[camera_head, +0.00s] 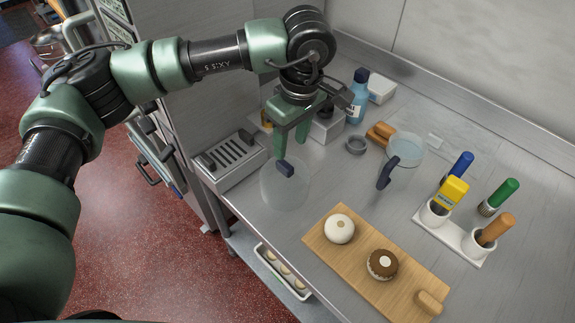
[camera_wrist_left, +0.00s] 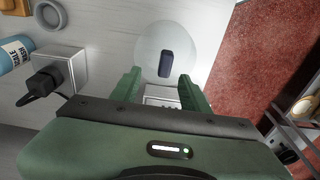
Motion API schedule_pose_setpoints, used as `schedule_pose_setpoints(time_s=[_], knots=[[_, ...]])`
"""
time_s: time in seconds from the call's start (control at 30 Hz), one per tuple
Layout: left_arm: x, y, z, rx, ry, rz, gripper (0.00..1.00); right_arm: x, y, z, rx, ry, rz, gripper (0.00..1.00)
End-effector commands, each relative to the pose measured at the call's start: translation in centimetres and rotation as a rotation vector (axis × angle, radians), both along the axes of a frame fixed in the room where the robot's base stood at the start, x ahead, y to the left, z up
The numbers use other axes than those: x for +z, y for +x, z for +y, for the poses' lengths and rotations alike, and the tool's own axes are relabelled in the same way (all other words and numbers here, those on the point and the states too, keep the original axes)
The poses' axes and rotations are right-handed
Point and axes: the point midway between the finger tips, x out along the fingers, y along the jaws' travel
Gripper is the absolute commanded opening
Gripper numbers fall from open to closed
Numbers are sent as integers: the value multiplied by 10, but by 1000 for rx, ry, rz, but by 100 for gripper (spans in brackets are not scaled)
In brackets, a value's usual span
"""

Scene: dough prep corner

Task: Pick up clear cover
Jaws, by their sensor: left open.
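The clear cover (camera_head: 280,195) is a see-through round dome with a dark knob (camera_head: 285,168) on top. It sits on the steel counter near the front edge, left of the wooden board. In the left wrist view the cover (camera_wrist_left: 150,42) is ahead of the fingers, its dark knob (camera_wrist_left: 165,65) roughly in line with the gap between them. My left gripper (camera_head: 291,147) is open and empty, just above and behind the knob. The fingers (camera_wrist_left: 161,92) look apart from the knob. My right gripper is not in view.
A slotted metal box (camera_head: 232,158) stands left of the cover. A wooden board (camera_head: 355,262) with two round pastries is to its right. A clear jug (camera_head: 405,152) with a dark handle, a blue bottle (camera_head: 357,97) and a holder (camera_head: 452,236) with coloured-handled tools stand farther along.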

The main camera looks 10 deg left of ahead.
Motion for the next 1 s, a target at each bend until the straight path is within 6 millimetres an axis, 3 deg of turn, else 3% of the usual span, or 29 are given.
schedule_pose_setpoints(time_s=[0.1, 0.27, 0.37, 0.6, 0.77, 0.93, 1.0], knots=[[-12, -1, 2, 0, -2, 4, 45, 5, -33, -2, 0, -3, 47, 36], [-30, -1, 8, 2, -2, 6, 45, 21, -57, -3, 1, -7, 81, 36], [-46, -1, 11, -1, -3, 6, 45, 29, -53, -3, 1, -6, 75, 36], [-65, 1, 12, -1, -5, 3, 45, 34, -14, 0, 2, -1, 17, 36], [-66, 1, 12, -1, -5, 3, 45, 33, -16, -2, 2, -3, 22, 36], [-66, 1, 12, -1, -5, 3, 0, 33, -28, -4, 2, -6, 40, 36], [-66, 1, 12, -1, -5, 3, 0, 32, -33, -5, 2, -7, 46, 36]])
